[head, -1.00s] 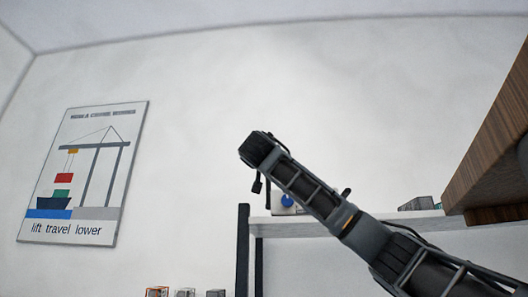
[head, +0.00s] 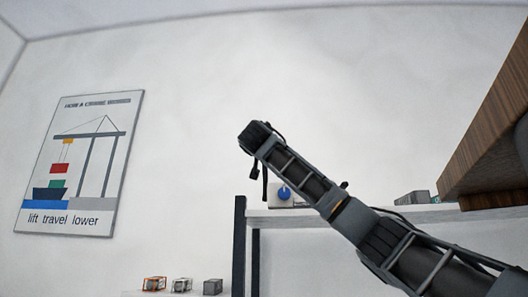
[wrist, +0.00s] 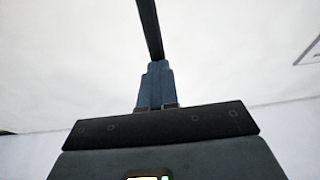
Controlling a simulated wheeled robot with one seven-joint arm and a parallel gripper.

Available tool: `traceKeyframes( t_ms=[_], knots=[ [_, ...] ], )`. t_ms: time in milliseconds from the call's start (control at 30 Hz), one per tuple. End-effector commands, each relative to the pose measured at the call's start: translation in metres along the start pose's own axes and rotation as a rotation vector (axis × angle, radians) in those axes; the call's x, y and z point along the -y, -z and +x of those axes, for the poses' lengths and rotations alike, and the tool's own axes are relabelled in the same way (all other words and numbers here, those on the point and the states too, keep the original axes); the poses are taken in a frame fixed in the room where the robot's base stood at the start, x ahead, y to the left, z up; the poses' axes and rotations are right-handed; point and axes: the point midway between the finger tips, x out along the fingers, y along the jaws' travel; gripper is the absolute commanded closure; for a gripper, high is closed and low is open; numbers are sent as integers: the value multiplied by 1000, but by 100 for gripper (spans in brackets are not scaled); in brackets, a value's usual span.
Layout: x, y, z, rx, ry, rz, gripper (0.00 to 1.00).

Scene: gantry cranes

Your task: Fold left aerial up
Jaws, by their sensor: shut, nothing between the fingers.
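In the head view a small white box (head: 284,195) with a round blue part stands on the shelf, partly hidden behind my arm. A thin dark upright strip (head: 265,184) shows just left of it; I cannot tell whether this is the left aerial. My dark grey arm reaches from the lower right to the upper left, its end above and left of the box. In the wrist view my gripper (wrist: 155,82) is shut and holds nothing. A dark bar (wrist: 150,28) runs up from its tips to the top edge; I cannot tell what it is.
The white shelf (head: 345,217) has a dark post (head: 239,245) at its left. A grey box (head: 411,197) stands on it. A wooden edge (head: 485,130) juts in at upper right. Small blocks (head: 182,285) sit low. A crane poster (head: 80,160) hangs left.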

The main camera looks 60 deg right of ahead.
Motion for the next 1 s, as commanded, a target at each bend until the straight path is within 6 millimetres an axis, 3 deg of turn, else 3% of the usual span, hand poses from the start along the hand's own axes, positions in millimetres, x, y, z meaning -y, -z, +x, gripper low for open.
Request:
traceKeyframes(
  t_ms=[133,533,1000],
  knots=[
    [2,4,6,38,2,11,100],
    [-2,-8,38,125,-2,-9,100],
    [-3,-10,41,123,-4,-11,100]
  ],
)
